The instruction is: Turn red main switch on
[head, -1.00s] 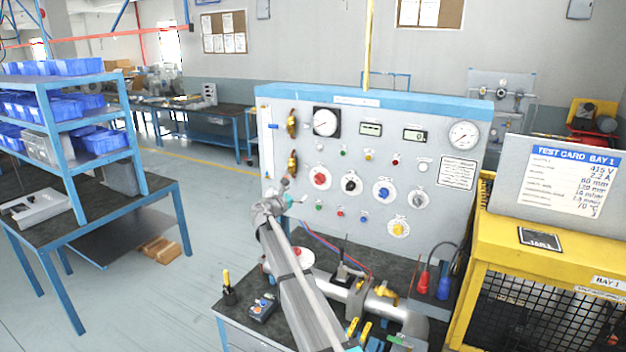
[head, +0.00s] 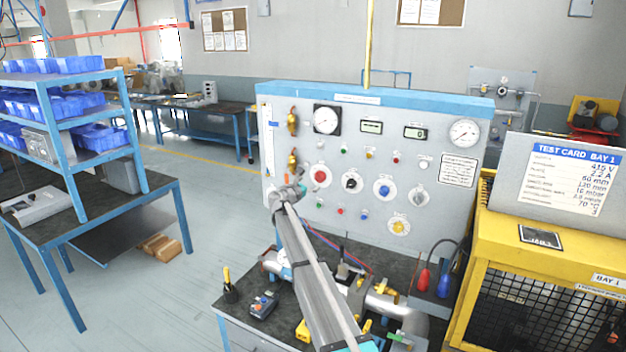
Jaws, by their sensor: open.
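The red main switch (head: 320,175) is a red knob on a round white plate, on the left part of the grey control panel (head: 440,225). My gripper (head: 300,182) is in front of the panel, just left of and slightly below the red switch, and looks apart from it. The gripper is open with nothing seen in it; its fingers are small in this view. The red switch is fully visible, but its exact turn position is too small to tell.
Black, blue and grey knobs (head: 352,183) sit right of the red switch, with a yellow one (head: 398,227) below. Brass valves (head: 293,160) are on the panel's left edge. Pipework (head: 385,305) and tools crowd the bench. A yellow cage (head: 535,255) stands at right.

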